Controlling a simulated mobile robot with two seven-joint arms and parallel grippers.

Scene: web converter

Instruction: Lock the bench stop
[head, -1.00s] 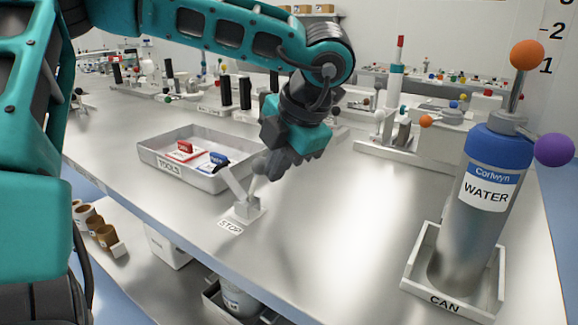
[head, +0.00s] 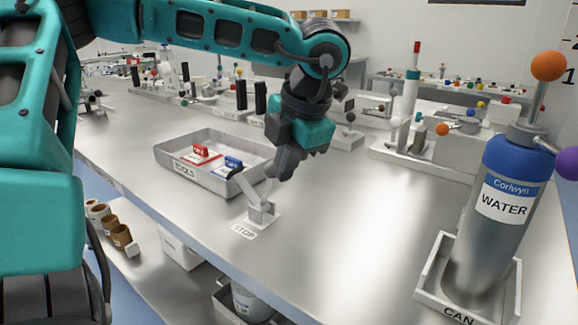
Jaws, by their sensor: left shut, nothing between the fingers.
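The bench stop (head: 262,214) is a small light-grey block on the steel bench, behind its "STOP" label (head: 243,232). A pale lever (head: 245,184) leans from it up and to the left, with a dark end by the tool tray. My left gripper (head: 276,176) is shut and empty. It points down just above and slightly right of the stop, to the right of the lever. I cannot tell whether its fingertips touch the stop's upper part. My right gripper is not in view.
The "TOOLS" tray (head: 195,178) with red and blue tagged items sits left of the stop. The water bottle (head: 492,225) stands in the "CAN" holder (head: 425,280) at right. Fixtures with coloured knobs line the back. The bench between stop and bottle is clear.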

